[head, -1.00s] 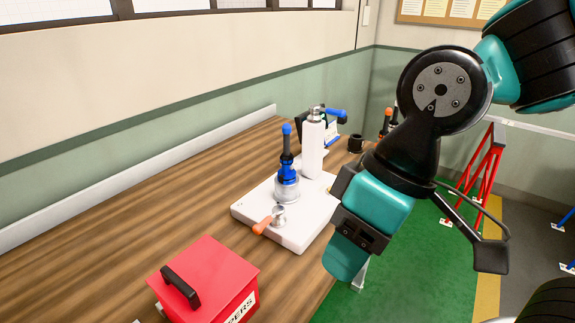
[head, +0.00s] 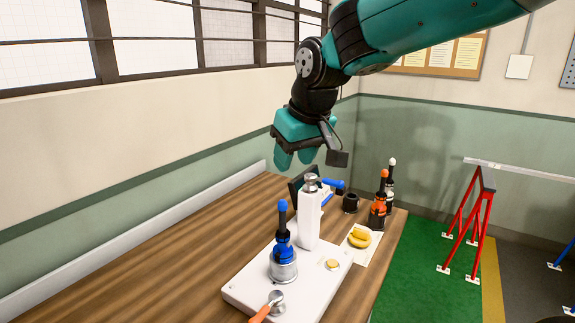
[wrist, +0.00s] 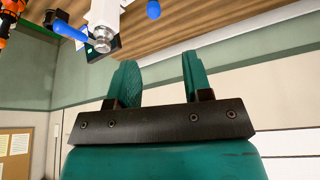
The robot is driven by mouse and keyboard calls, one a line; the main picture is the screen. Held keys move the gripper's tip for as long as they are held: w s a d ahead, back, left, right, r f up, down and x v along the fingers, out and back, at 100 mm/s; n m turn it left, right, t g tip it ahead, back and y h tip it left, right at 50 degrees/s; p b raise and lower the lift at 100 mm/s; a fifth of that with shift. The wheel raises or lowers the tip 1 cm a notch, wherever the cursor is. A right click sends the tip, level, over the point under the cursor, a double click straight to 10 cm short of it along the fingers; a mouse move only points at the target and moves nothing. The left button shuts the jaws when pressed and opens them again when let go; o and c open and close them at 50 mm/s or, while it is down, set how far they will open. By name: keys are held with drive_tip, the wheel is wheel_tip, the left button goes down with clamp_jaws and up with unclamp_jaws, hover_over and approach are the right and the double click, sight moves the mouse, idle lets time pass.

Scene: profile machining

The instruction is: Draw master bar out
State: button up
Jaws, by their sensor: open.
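My gripper (head: 296,157) is open and empty, fingers pointing down, above the white post in the head view. Its two teal fingers (wrist: 160,62) stand apart in the wrist view with nothing between them. I cannot pick out the master bar for certain. A pale bar (head: 525,172) lies across red trestles at the right. On the bench, an upright white post (head: 309,222) has a metal cap (head: 311,182) and a blue handle (head: 331,182). The cap (wrist: 102,38) and blue handle (wrist: 70,30) also show in the wrist view, apart from the fingers.
A white base plate (head: 245,292) carries the post, a blue-handled tool (head: 283,250) in a metal cup and an orange lever (head: 262,313). The bench's left side is clear.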

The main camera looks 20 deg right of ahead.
sight(281, 211)
drive_tip(key=p+x, duration=0.1)
drive_tip(key=x, duration=0.4)
drive_tip(key=p+x, duration=0.1)
drive_tip(key=x, duration=0.5)
drive_tip(key=d+p+x, duration=0.1)
drive_tip(key=x, duration=0.5)
drive_tip(key=shift+s+f, duration=0.1)
drive_tip(key=shift+s, duration=0.05)
clamp_jaws()
drive_tip(key=c, duration=0.6)
unclamp_jaws()
drive_tip(key=shift+d, duration=0.1)
clamp_jaws()
